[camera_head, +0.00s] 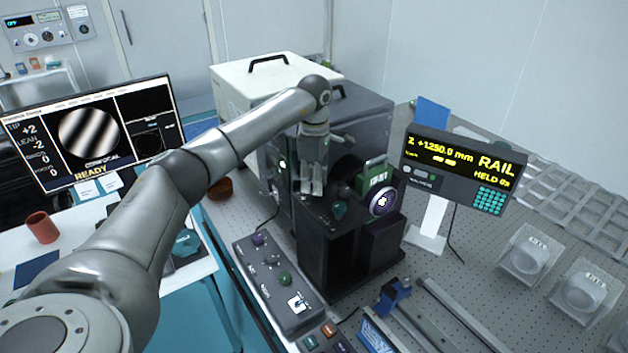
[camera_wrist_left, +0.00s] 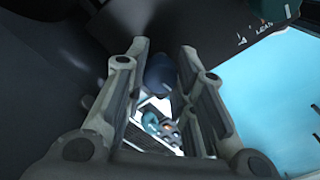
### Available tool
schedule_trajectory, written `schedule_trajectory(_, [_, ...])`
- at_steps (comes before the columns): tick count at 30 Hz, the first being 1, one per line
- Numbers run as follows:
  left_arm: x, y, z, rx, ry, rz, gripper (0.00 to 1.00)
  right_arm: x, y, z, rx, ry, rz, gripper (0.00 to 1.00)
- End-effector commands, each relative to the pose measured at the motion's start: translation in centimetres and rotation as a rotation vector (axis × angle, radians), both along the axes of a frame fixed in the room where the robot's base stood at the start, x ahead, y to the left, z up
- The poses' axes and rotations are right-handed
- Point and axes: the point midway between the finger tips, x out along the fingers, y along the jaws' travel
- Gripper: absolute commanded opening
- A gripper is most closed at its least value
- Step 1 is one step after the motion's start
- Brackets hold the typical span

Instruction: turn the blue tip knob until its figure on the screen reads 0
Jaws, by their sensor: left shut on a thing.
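The screen (camera_head: 95,135) at the left shows a round striped pattern and reads TIP +2, LEAN -2 and READY. My left gripper (camera_head: 311,190) reaches down over the front of the dark instrument (camera_head: 345,235). In the left wrist view, the blue tip knob (camera_wrist_left: 160,72) sits between the two fingertips of this gripper (camera_wrist_left: 163,62), which is shut on it. In the head view the fingers hide the knob. A teal knob (camera_head: 339,209) stands just right of the fingers, and a LEAN label shows near it in the wrist view. My right gripper is not in view.
A control box with knobs (camera_head: 278,282) lies in front. A RAIL display (camera_head: 458,170) stands at the right.

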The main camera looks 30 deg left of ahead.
Motion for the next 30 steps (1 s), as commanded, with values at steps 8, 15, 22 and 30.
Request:
schedule_trajectory(8, [0.1, 0.04, 0.1, 0.0, -0.004, 0.227, 0.01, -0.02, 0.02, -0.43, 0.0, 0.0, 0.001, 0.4])
schedule_trajectory(15, [0.12, 0.07, 0.13, 0.0, -0.004, 0.457, 0.01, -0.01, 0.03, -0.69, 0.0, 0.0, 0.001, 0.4])
schedule_trajectory(22, [0.15, 0.09, 0.19, -0.002, -0.005, 0.676, 0.01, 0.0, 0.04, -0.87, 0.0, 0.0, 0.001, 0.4])
schedule_trajectory(30, [0.15, 0.12, 0.2, 0.0, -0.006, 0.932, 0.01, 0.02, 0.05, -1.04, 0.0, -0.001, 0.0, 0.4])
